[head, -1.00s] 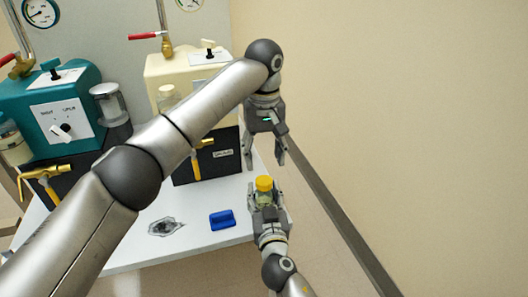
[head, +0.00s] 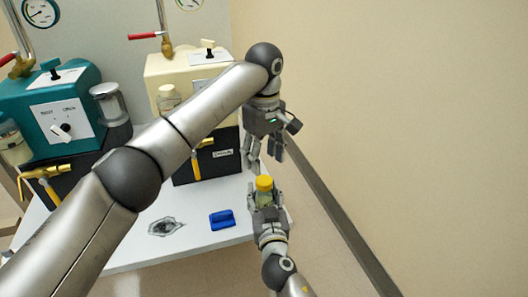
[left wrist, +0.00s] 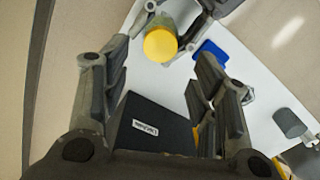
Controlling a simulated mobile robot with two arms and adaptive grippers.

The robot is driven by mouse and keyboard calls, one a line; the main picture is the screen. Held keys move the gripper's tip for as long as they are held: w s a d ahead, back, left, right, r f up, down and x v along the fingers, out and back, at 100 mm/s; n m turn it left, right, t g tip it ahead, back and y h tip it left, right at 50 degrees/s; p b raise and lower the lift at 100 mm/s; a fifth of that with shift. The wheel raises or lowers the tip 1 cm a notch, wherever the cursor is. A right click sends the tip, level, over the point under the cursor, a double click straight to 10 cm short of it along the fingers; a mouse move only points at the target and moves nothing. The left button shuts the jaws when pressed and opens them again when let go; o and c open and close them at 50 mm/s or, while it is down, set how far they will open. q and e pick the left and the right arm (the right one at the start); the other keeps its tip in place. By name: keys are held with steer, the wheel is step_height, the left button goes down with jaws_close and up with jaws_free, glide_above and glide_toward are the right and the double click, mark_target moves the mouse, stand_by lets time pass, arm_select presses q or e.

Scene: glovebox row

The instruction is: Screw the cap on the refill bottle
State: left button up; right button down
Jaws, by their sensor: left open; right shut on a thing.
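The refill bottle (head: 264,199) is small and clear-greenish and stands upright in my right gripper (head: 266,208), which is shut on it. A yellow cap (head: 264,183) sits on top of the bottle; I cannot tell how tightly it is seated. The cap shows as a round yellow disc in the left wrist view (left wrist: 160,45), beyond the fingers. My left gripper (head: 264,165) is above the bottle, pointing down, open and empty. It also shows in the left wrist view (left wrist: 160,85), its fingers spread with the cap beyond them.
A teal machine (head: 50,105) and a cream machine (head: 185,68) with a black base (head: 218,165) stand behind. The wall at right is bare.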

mark_target(264, 180)
arm_select(q)
step_height(264, 180, down, 7)
stand_by(0.3)
steer(key=c, duration=1.1)
steer(key=m, duration=1.3)
steer(key=shift+m, duration=0.4)
steer(key=m, duration=1.2)
steer(key=o, duration=1.1)
steer(key=shift+o, duration=0.2)
